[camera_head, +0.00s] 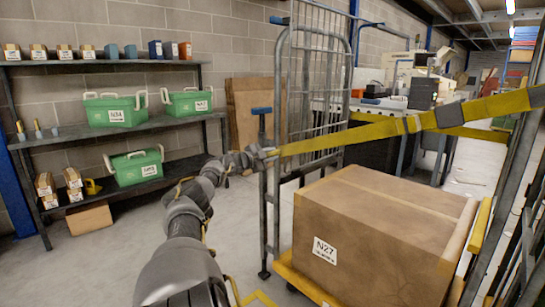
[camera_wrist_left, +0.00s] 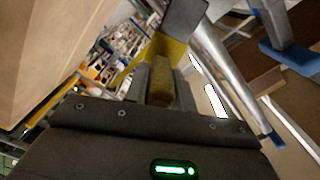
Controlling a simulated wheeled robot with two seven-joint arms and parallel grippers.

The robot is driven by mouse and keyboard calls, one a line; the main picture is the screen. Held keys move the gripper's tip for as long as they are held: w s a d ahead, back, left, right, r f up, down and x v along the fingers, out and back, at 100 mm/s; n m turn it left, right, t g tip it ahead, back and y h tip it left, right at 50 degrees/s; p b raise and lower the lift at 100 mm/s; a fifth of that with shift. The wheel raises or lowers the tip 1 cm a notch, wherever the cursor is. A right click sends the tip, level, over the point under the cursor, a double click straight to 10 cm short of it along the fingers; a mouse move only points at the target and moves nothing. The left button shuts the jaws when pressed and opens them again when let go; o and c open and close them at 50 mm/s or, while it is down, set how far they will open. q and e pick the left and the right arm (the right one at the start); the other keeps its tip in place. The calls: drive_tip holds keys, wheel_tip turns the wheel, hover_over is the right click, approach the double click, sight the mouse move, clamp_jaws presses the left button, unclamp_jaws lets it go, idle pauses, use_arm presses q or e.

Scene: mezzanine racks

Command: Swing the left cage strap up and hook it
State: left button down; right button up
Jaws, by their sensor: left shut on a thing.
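The yellow cage strap (camera_head: 385,130) runs from the right side of the roll cage (camera_head: 277,150) across its front to my left gripper (camera_head: 268,153). My left gripper is shut on the strap's end, close to the cage's left upright. The strap is stretched and slopes slightly down toward the gripper. In the left wrist view the yellow strap (camera_wrist_left: 137,62) leads away from the jaws (camera_wrist_left: 160,85), with a dark grey piece on it. Whether the end touches the upright or a hook cannot be told. My right gripper is out of view.
A large cardboard box labelled N27 (camera_head: 385,235) sits on the cage's yellow base. A dark shelf rack (camera_head: 105,135) with green crates (camera_head: 115,109) and small boxes stands at left. A workbench with machines (camera_head: 410,95) is behind. Grey floor between rack and cage is clear.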

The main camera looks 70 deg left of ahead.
use_arm(q)
drive_tip(key=shift+s+a+r, duration=0.1)
drive_tip(key=shift+a+r, duration=0.05)
drive_tip(key=shift+r, duration=0.4)
drive_tip(key=shift+s+a+r, duration=0.1)
drive_tip(key=shift+r, duration=0.4)
drive_tip(key=c, duration=1.6)
unclamp_jaws()
drive_tip(key=o, duration=0.4)
drive_tip(key=shift+w+a+f, duration=0.1)
drive_tip(key=shift+w+f, duration=0.05)
drive_tip(key=shift+f, duration=0.1)
drive_tip(key=shift+f, duration=0.15)
